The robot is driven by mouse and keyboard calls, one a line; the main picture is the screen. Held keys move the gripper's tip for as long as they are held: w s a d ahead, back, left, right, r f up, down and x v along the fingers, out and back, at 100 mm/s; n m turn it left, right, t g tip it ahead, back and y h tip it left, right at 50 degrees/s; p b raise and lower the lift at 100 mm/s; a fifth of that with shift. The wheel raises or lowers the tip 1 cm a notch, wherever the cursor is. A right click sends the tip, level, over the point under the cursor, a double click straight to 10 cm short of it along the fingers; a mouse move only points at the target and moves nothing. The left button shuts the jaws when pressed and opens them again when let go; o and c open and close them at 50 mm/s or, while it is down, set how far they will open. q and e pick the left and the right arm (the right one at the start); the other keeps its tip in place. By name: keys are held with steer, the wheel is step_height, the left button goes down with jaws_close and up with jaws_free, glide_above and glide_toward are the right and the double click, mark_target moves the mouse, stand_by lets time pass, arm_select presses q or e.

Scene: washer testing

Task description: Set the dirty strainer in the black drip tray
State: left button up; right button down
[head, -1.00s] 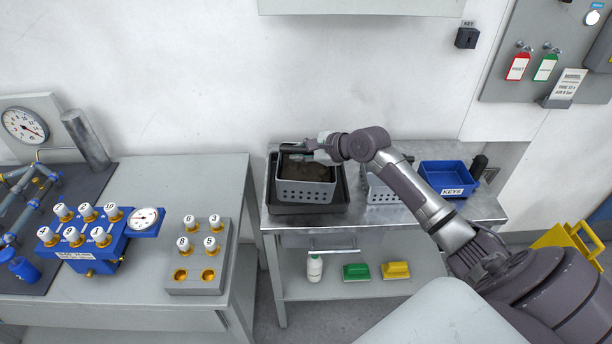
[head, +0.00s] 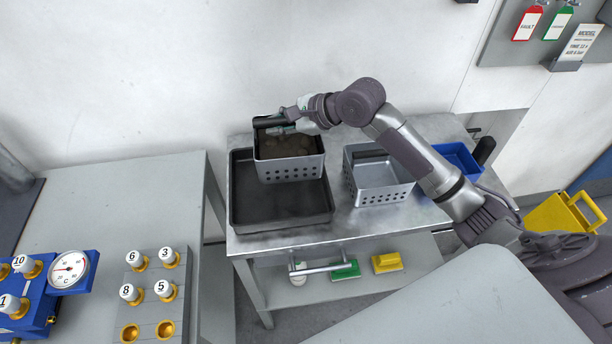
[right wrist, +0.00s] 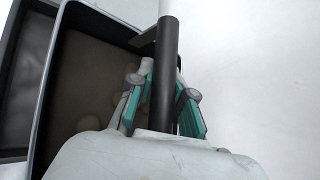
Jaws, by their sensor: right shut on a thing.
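The dirty strainer (head: 290,170) is a grey perforated basket with brown dirt inside. In the head view it is upright over the back of the black drip tray (head: 280,212), within its outline; I cannot tell whether its bottom touches the tray floor. My right gripper (head: 280,129) is shut on the strainer's black handle at its back rim. In the right wrist view, the green-padded fingers (right wrist: 162,105) straddle the dark handle, with the strainer's rim (right wrist: 52,85) and brown inside to the left. My left gripper is not in view.
A clean grey strainer (head: 382,188) stands right of the tray, with a blue bin (head: 458,157) beyond it, partly behind my arm. The wall is close behind the tray.

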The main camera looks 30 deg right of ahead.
mark_target(281, 157)
steer(key=shift+s+a+f, duration=0.1)
steer(key=shift+s+f, duration=0.1)
steer(key=shift+f, duration=0.25)
steer(key=shift+s+a+f, duration=0.1)
steer(key=shift+s+f, duration=0.1)
steer(key=shift+f, duration=0.2)
steer(key=f, duration=0.4)
steer(key=shift+s+p, duration=0.2)
steer(key=shift+p, duration=0.1)
step_height(281, 157, down, 3)
steer(key=shift+f, duration=0.2)
steer(key=c, duration=1.5)
jaws_free()
steer(key=shift+f, duration=0.15)
steer(key=shift+c, duration=0.2)
steer(key=shift+o, duration=2.5)
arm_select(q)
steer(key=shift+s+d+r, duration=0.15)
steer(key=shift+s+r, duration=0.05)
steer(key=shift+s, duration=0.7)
